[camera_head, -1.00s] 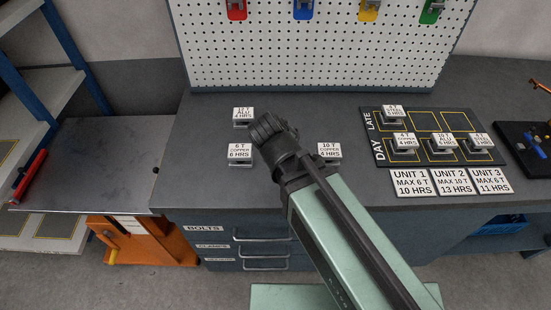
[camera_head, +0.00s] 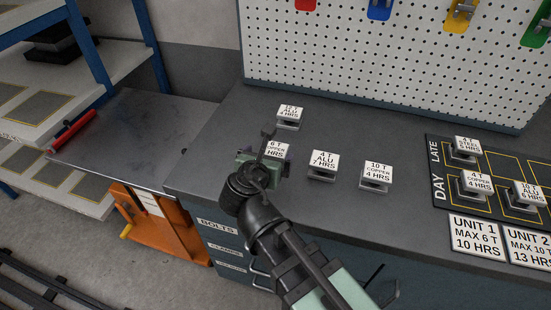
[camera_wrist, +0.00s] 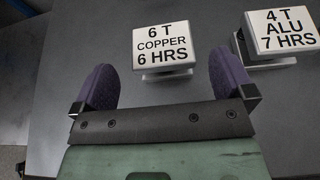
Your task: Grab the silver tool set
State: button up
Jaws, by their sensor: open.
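I cannot pick out anything that is clearly a silver tool set. Silver-grey blocks with white labelled tops stand on the grey bench. The "6 T copper 6 hrs" block (camera_wrist: 165,47) is just ahead of my gripper (camera_wrist: 163,82), roughly between the line of its purple fingers and apart from them. My gripper is open and empty. In the head view my gripper (camera_head: 262,152) partly covers that block (camera_head: 280,150). The "4 T alu 7 hrs" block (camera_head: 323,163) stands to its right and also shows in the wrist view (camera_wrist: 283,30).
A "10 T copper" block (camera_head: 376,175) stands farther right, and another block (camera_head: 289,114) stands behind. A black day/late board (camera_head: 437,180) holds several blocks. Coloured holders, such as the blue one (camera_head: 380,9), hang on the pegboard (camera_head: 370,60). A metal-topped table (camera_head: 120,130) is left.

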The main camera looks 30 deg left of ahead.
aim_at(275, 147)
jog(key=b+x, duration=0.1)
jog(key=x, duration=0.4)
jog(key=shift+w+b, duration=0.15)
jog(key=shift+b, duration=0.25)
jog(key=shift+d+r, duration=0.1)
jog(key=shift+r, duration=0.05)
jog(key=c, duration=1.2)
jog(key=shift+r, duration=0.15)
notch_tip(275, 147, up, 20)
jog(key=p, duration=2)
